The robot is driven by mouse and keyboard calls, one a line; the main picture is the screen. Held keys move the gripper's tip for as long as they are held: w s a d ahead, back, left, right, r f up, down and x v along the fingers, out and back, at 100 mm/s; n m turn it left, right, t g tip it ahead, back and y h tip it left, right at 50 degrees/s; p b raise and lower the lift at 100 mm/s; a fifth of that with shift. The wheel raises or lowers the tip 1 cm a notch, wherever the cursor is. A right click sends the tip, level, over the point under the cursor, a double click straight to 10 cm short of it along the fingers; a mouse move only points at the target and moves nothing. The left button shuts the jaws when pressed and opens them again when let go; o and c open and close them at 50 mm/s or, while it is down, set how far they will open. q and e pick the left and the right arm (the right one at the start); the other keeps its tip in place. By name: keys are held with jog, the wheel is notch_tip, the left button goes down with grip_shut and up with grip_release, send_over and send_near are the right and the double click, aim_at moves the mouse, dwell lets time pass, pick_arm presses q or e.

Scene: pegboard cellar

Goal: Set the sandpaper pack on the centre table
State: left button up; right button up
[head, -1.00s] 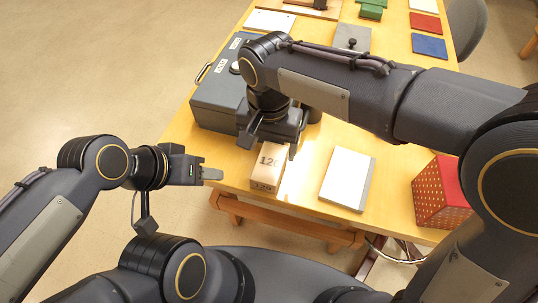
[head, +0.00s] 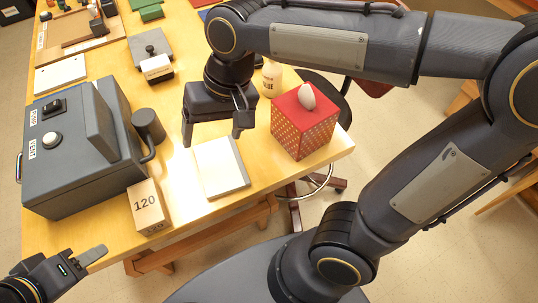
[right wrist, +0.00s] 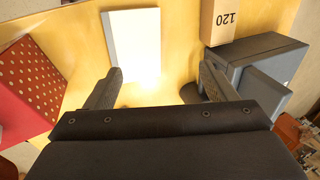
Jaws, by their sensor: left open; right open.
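The sandpaper pack, a tan block marked 120 (head: 148,206), stands at the front edge of the yellow wooden table (head: 185,185). In the right wrist view the pack (right wrist: 220,20) is at the top right, beyond my fingers. My right gripper (head: 212,138) is open and empty above the table, just behind a white notepad and to the right of the pack. Its two spread fingers also show in the right wrist view (right wrist: 158,88). My left gripper (head: 88,260) is at the lower left, off the table's front edge, clear of the pack. I cannot tell which table is the centre one.
A grey machine labelled VENT (head: 65,165) stands left of the pack. The white notepad (head: 222,168) lies right of it. A red dotted box (head: 305,125) with a pale egg-shaped thing on top is near the right corner. A pale bottle (head: 271,80) stands behind.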

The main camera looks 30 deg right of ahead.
pick_arm(q)
jog(key=shift+a, duration=0.15)
pick_arm(e)
jog(key=s+d+f+t, duration=0.4)
jog(key=s+d+f, duration=0.1)
jog(key=s+d, duration=0.5)
jog(key=shift+d+f+m+t, duration=0.2)
jog(key=shift+d+m+t, duration=0.15)
jog(key=shift+d, duration=0.45)
pick_arm(q)
jog(key=shift+r, duration=0.1)
pick_arm(e)
jog(key=shift+s+r, duration=0.1)
pick_arm(q)
notch_tip(320, 180, up, 2)
jog(key=p, duration=0.2)
jog(key=shift+r+p, duration=0.2)
jog(key=shift+p, duration=0.1)
pick_arm(e)
notch_tip(320, 180, up, 2)
jog(key=shift+r, duration=0.15)
pick_arm(q)
jog(key=shift+f+b, duration=0.3)
jog(key=shift+c, duration=0.3)
pick_arm(e)
jog(key=shift+f, duration=0.25)
jog(key=shift+c, duration=0.4)
